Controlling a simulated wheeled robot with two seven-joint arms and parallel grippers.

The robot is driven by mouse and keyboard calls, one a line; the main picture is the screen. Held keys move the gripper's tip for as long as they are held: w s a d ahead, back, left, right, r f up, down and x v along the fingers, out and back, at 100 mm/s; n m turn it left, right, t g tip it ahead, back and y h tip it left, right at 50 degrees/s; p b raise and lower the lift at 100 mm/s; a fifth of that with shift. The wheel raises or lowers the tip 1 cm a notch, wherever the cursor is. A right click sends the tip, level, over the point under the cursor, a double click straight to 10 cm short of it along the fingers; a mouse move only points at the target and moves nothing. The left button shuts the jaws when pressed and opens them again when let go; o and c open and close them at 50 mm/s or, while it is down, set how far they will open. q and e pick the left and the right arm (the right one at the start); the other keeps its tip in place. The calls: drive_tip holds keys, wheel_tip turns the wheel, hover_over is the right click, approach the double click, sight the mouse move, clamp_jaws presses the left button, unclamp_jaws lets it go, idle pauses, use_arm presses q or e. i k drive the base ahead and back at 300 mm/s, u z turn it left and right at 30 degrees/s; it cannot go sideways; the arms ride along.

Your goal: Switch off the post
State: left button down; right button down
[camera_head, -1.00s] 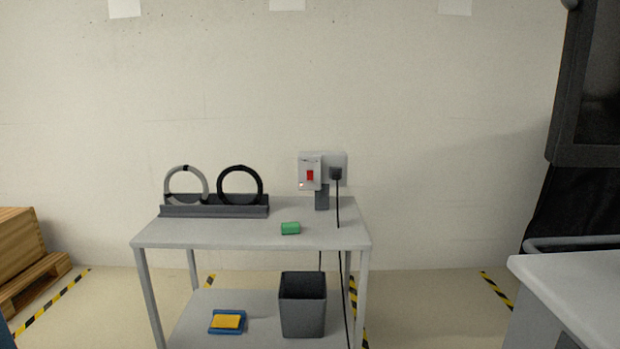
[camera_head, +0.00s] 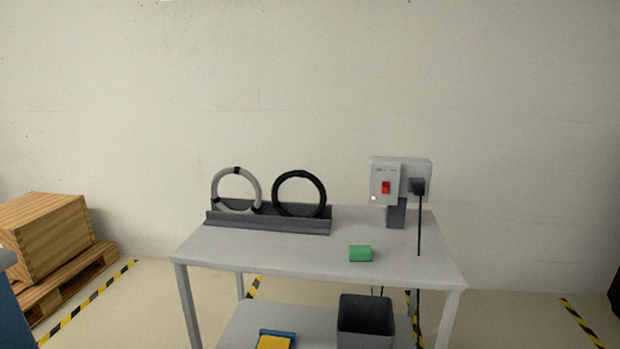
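The post (camera_head: 397,214) is a short dark grey upright at the right end of a grey cart's top. It carries a light grey box (camera_head: 415,165) with a red rocker switch (camera_head: 386,187) on its left half. A small pale light (camera_head: 374,198) shows at the box's lower left. A black plug (camera_head: 417,186) sits in the right half, and its black cable hangs down past the cart's top. Neither of my grippers is in view.
The cart top (camera_head: 240,246) also holds a dark rack (camera_head: 268,222) with a grey ring (camera_head: 236,171) and a black ring (camera_head: 299,174), and a green block (camera_head: 360,254). Below are a dark bin (camera_head: 365,318) and a blue-yellow item (camera_head: 274,341). A crate (camera_head: 45,232) on a pallet stands left.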

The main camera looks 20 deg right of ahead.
sight(385, 185)
drive_tip(key=z, duration=0.1)
drive_tip(key=i, duration=1.25)
drive_tip(key=z, duration=0.85)
drive_tip(key=i, duration=0.25)
drive_tip(key=z, duration=0.1)
